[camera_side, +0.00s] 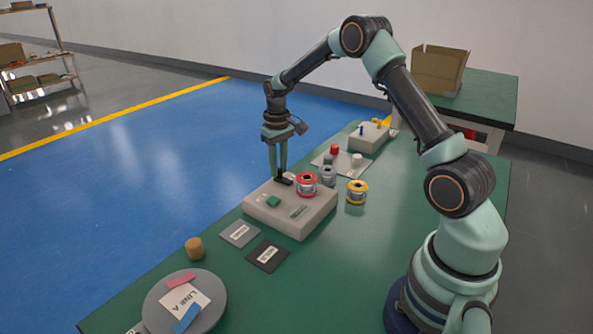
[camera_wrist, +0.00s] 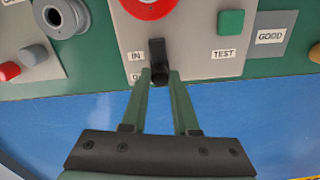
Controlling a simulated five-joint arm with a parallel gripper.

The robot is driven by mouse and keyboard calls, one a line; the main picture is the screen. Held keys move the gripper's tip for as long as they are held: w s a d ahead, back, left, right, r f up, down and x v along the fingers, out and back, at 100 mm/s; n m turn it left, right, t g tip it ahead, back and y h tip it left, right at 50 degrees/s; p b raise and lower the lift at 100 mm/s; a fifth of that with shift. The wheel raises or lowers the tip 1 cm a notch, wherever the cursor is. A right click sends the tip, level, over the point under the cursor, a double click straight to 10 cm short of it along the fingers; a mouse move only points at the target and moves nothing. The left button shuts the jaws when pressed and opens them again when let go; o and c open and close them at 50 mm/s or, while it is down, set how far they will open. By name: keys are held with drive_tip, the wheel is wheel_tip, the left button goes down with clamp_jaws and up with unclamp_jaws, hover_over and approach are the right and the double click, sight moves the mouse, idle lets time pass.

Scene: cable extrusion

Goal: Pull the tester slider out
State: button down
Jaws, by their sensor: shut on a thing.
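The tester (camera_side: 312,219) is a light grey box on the green bench. Its slider is a black handle (camera_wrist: 157,50) beside the labels IN and a partly hidden one in the wrist view; it also shows as a dark piece (camera_side: 284,179) at the box's far edge in the side view. My gripper (camera_wrist: 160,76) points down at that edge, its fingers shut on the slider's handle. A red spool (camera_side: 306,185) sits on the tester. A green TEST button (camera_wrist: 231,22) is to the right of the slider in the wrist view.
A grey spool (camera_side: 327,176) and a yellow spool (camera_side: 357,192) stand close behind the tester. A grey GOOD plate (camera_side: 240,233) and a black plate (camera_side: 267,255) lie in front. A round grey disc (camera_side: 185,303) is at the near end. Blue floor lies beyond the bench edge.

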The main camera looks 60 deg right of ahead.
drive_tip(key=shift+w+r, duration=0.1)
drive_tip(key=shift+w, duration=0.6)
drive_tip(key=c, duration=0.7)
unclamp_jaws()
drive_tip(key=shift+s, duration=0.1)
wheel_tip(320, 180, up, 12)
drive_tip(key=shift+r, duration=0.1)
